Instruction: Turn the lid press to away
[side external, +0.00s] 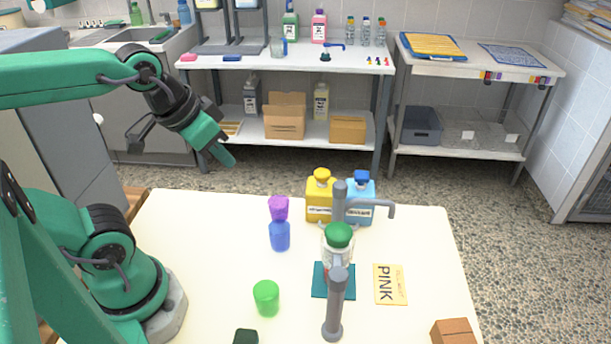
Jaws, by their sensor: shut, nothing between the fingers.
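A grey metal fixture, which looks like the lid press (369,202), rises behind a jar at the back right of the cream table. Its horizontal arm points right and bends down at the end. A second grey post (335,305) stands in front of the jar; I cannot tell whether the two are joined. The clear jar with a green lid (339,235) stands upright on a teal mat (319,282), partly hidden by this post. My gripper (229,160) is shut and empty, high above the table's back left, well apart from the fixture.
A yellow bottle (319,202) and a blue bottle (360,205) stand close behind the fixture. A blue and purple bottle (280,235) and a green cup (266,298) stand left of it. A PINK card (390,284) lies to the right. A brown box (454,333) sits front right.

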